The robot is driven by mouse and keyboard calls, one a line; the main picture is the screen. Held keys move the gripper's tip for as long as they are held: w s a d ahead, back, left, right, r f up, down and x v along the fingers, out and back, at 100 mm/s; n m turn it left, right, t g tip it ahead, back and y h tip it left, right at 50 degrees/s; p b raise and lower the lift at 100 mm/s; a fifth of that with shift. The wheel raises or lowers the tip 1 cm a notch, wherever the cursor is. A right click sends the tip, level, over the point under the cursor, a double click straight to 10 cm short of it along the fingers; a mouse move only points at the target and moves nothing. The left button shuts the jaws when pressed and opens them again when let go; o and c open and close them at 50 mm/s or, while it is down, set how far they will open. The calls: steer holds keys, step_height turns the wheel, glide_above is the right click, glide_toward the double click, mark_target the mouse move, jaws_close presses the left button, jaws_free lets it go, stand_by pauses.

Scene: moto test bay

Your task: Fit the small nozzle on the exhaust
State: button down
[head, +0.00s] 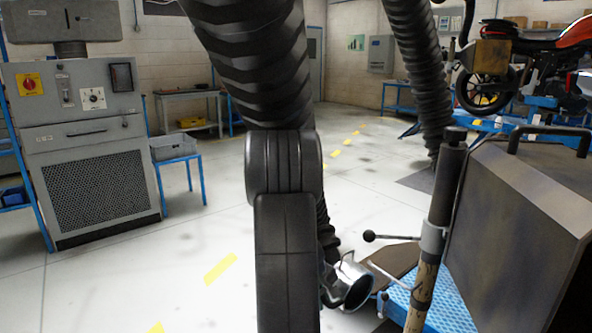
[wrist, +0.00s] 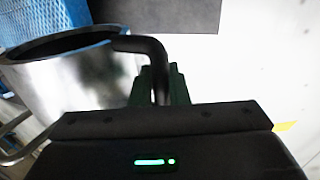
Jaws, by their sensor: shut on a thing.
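A shiny metal nozzle (head: 350,284) with a round dark opening hangs low in the head view, just right of my arm. A black corrugated hose (head: 325,228) shows behind my arm above it. In the wrist view the nozzle (wrist: 85,80) fills the left side, with its dark mouth at the top. My gripper (wrist: 160,84) is shut on the nozzle's bent black handle (wrist: 145,46) beside the rim. In the head view my gripper is mostly hidden behind my arm. I cannot pick out an exhaust for certain; a motorcycle (head: 570,33) stands on a lift at the back right.
A grey box (head: 525,215) and an upright post with a wooden lower part (head: 421,297) stand close on the right, by a blue perforated platform (head: 450,307). A grey cabinet (head: 80,140) stands left. Thick hoses hang overhead. The floor at middle left is clear.

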steer(key=shift+s+a+r+b, duration=0.1)
steer(key=shift+s+a+r, duration=0.15)
steer(key=shift+s+a, duration=0.35)
steer(key=shift+s+a+r+b, duration=0.15)
steer(key=shift+s+a+r, duration=0.25)
steer(key=shift+a, duration=0.3)
steer(key=shift+s+a+r+b, duration=0.1)
steer(key=shift+s+a+r, duration=0.05)
steer(key=shift+s+a, duration=0.45)
steer(key=shift+w+a, duration=0.1)
steer(key=shift+w, duration=0.05)
steer(key=w+a+m+g, duration=0.2)
steer(key=w+a+m, duration=0.2)
steer(key=m, duration=0.4)
step_height(320, 180, up, 10)
steer(key=s+p, duration=0.2)
steer(key=p, duration=1.9)
steer(key=shift+s+d+h, duration=0.25)
steer(key=shift+d+h, duration=0.05)
steer(key=shift+h, duration=0.1)
